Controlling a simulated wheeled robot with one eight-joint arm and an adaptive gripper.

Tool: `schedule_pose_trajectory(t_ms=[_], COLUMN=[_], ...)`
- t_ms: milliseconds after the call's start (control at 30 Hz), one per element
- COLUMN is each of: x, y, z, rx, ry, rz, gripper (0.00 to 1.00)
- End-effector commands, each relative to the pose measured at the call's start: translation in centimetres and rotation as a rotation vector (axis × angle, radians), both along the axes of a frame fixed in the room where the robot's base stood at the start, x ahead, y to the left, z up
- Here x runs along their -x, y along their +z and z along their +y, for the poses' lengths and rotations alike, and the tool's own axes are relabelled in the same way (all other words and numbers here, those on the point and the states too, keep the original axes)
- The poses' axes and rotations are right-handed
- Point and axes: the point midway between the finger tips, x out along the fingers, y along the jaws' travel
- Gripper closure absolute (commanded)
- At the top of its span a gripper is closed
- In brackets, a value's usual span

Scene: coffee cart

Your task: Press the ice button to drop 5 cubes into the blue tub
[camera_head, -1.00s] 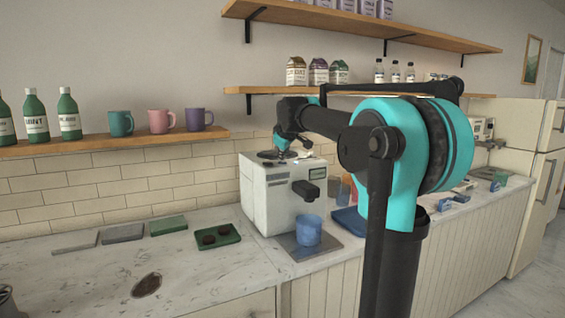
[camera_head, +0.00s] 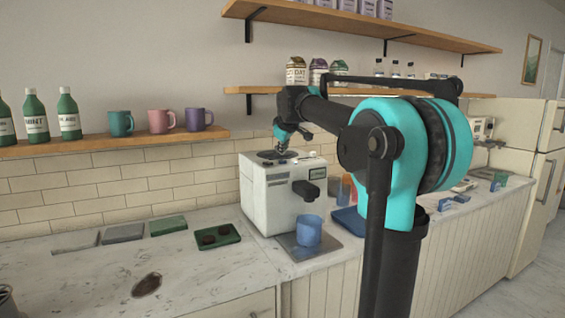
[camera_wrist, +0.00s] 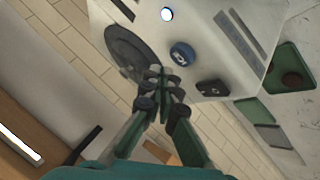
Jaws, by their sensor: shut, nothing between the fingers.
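The white ice machine (camera_head: 262,203) stands on the counter with a black spout (camera_head: 306,190) on its front. The blue tub (camera_head: 308,232) stands upright below the spout; its contents cannot be made out. My gripper (camera_head: 282,150) is shut and empty, pointing down over the machine's top. In the wrist view, my gripper's fingertips (camera_wrist: 157,73) are close beside a round blue button (camera_wrist: 182,54) with a white mark, appearing apart from it. A black button (camera_wrist: 212,88) and a round dark lid (camera_wrist: 130,50) lie on either side of the fingers.
The tub stands on a grey drip tray (camera_head: 289,246). A dark green tray (camera_head: 229,240) with two brown round pieces lies left of the machine. A shelf (camera_head: 100,144) with mugs and green bottles is at left. Another shelf (camera_head: 262,90) with cartons runs above and behind my arm.

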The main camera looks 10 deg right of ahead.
Motion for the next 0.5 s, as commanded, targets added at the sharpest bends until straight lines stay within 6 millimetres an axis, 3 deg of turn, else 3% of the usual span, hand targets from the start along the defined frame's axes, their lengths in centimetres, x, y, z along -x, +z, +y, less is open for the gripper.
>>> schedule_pose_trajectory(t_ms=[500], x=[0.0], y=[4.2], z=[0.0], rx=[0.000], ry=[0.000], rz=[0.000], gripper=[1.00])
